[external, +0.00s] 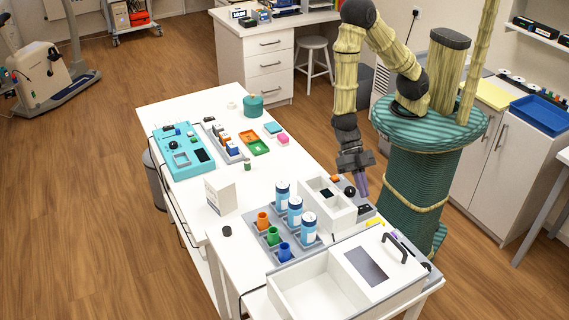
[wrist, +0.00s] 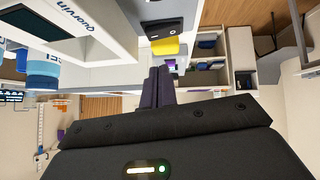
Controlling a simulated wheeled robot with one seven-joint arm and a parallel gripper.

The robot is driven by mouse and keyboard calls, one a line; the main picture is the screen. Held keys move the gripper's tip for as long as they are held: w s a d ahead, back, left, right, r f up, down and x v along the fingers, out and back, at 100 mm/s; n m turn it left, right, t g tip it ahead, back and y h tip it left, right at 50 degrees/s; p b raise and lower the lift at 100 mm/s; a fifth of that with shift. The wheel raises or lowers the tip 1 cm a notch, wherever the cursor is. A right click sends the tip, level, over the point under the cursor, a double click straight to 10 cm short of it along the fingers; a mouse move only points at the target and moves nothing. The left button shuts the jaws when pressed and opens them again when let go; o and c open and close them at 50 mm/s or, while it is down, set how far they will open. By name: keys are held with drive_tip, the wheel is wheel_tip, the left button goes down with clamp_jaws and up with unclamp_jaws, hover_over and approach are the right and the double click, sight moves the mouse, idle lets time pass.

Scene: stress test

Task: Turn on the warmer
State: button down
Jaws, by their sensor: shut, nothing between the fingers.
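My gripper (external: 361,186) is shut and empty, its dark purple fingers pointing down beside the bench's right edge. It also shows in the wrist view (wrist: 157,87). Close to it stands a white open-topped unit (external: 342,219) with a grey panel holding a black knob (external: 350,191) and a small black switch (external: 364,209). In the wrist view, a white body lettered "Quervin" (wrist: 108,28) fills the upper left, and a black switch block (wrist: 163,29) lies above the fingertips, apart from them. A white box with a windowed, handled lid (external: 401,277) stands nearer. I cannot tell which is the warmer.
A grey rack (external: 264,254) holds blue-and-white bottles (external: 295,210) and coloured cups (external: 273,236). A yellow piece (external: 375,222) lies near the switch. A white carton (external: 220,194) and a teal panel (external: 161,148) stand farther left. The bench middle has free room.

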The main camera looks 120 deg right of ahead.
sight(363, 210)
drive_tip(key=shift+w+d+f, duration=0.1)
drive_tip(key=shift+w+f, duration=0.05)
drive_tip(key=shift+f, duration=0.8)
drive_tip(key=shift+w+f, duration=0.1)
drive_tip(key=shift+f, duration=0.8)
drive_tip(key=shift+w+r+p, duration=0.1)
drive_tip(key=shift+p, duration=0.65)
drive_tip(key=shift+f, duration=0.3)
drive_tip(key=shift+s+r, duration=0.2)
drive_tip(key=shift+s, duration=0.6)
drive_tip(key=shift+r, duration=0.1)
